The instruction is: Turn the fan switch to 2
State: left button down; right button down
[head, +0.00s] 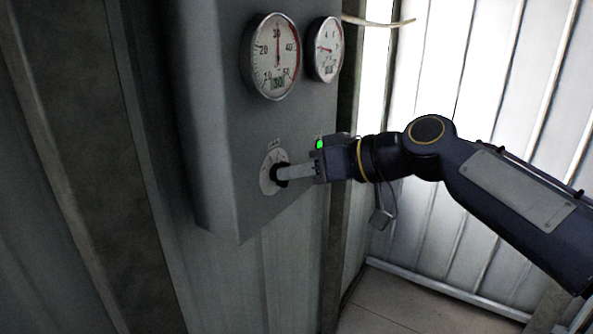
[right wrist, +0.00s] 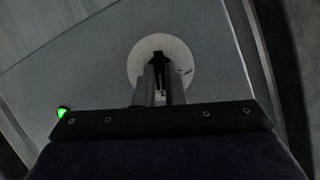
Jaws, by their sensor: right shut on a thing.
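The fan switch is a dark knob on a round pale dial plate (head: 267,183) low on the front of the grey control box. My right gripper (head: 284,174) reaches in from the right and is shut on the knob. In the right wrist view the two fingers close on the dark fan switch knob (right wrist: 159,60) in front of the pale disc (right wrist: 179,51). The fingers hide part of the dial, and its numbers are too small to read. My left gripper is not in view.
The grey control box (head: 215,130) hangs on a corrugated wall. Two round gauges, a larger one (head: 275,57) and a smaller one (head: 326,49), sit above the switch. A green lamp (right wrist: 63,112) glows beside the gripper. Pale floor (head: 390,305) is open at lower right.

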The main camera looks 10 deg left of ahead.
dwell(0.3)
jog(key=c, duration=1.5)
grip_release()
jog(key=shift+d, duration=0.1)
jog(key=b+v, duration=0.1)
jog(key=v, duration=0.6)
jog(key=shift+s+d+r, duration=0.1)
jog(key=shift+d+r, duration=0.05)
jog(key=shift+d, duration=0.15)
jog(key=s+d+f+m+t+h+p, duration=0.1)
jog(key=s+d+f+m+h, duration=0.25)
jog(key=s+d+f, duration=0.35)
jog(key=s+d+f+m+t+h+p, duration=0.1)
jog(key=s+d+f+m+t+h, duration=0.2)
jog(key=d+f, duration=0.6)
jog(key=s+d+f+m+h, duration=0.1)
jog(key=s+d+f+m, duration=0.1)
jog(key=s+f, duration=0.2)
jog(key=s+d+f+m+g+h, duration=0.1)
jog(key=s+d+f+m, duration=0.1)
jog(key=s+f, duration=0.2)
jog(key=s+d+f+m+h, duration=0.1)
jog(key=s+d+f+m, duration=0.1)
jog(key=s+f, duration=0.2)
jog(key=shift+s+d+f+g+p, duration=0.1)
jog(key=shift+d+g+p, duration=0.15)
jog(key=shift+g+p, duration=0.15)
